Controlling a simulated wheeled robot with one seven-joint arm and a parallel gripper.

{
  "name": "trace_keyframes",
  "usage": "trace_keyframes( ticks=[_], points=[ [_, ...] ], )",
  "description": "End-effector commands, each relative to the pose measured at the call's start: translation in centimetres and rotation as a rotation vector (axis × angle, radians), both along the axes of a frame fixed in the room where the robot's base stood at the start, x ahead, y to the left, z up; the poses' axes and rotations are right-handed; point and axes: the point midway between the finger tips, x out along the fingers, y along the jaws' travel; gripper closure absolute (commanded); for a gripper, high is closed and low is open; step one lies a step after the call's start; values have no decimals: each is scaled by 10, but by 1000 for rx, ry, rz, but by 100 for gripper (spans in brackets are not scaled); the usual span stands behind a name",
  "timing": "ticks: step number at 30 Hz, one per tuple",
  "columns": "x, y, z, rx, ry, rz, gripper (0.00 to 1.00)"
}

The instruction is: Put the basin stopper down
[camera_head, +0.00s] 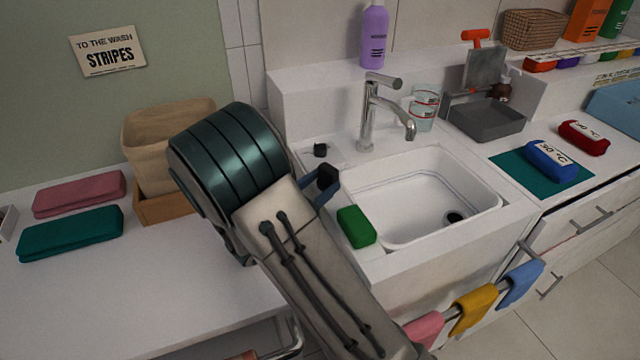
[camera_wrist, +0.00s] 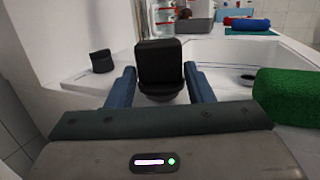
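A black blocky piece, which I take to be the basin stopper (camera_head: 327,177), is between my gripper's blue fingers at the left rim of the basin. In the wrist view the stopper (camera_wrist: 160,68) has a squarish upper part and a rounded lower part. The gripper (camera_head: 326,190) is partly hidden by my arm in the head view. The white basin (camera_head: 400,205) is empty, with a dark drain (camera_head: 455,217). Whether the stopper touches the counter cannot be told.
A small black cylinder (camera_head: 320,150) stands on the ledge behind the stopper. A green sponge-like block (camera_head: 356,227) sits close by at the basin's front left corner. The faucet (camera_head: 385,110) and a clear glass (camera_head: 423,110) stand behind the basin.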

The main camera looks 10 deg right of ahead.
Motion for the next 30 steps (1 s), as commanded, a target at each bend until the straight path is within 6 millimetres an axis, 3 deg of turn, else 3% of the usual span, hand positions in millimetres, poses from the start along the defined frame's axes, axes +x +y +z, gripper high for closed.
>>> trace_keyframes(
  ticks=[12,24,30],
  points=[
    [0,1,5,1,0,1,35],
    [-34,53,-5,0,2,3,35],
    [-41,62,-7,0,1,0,35]
  ],
)
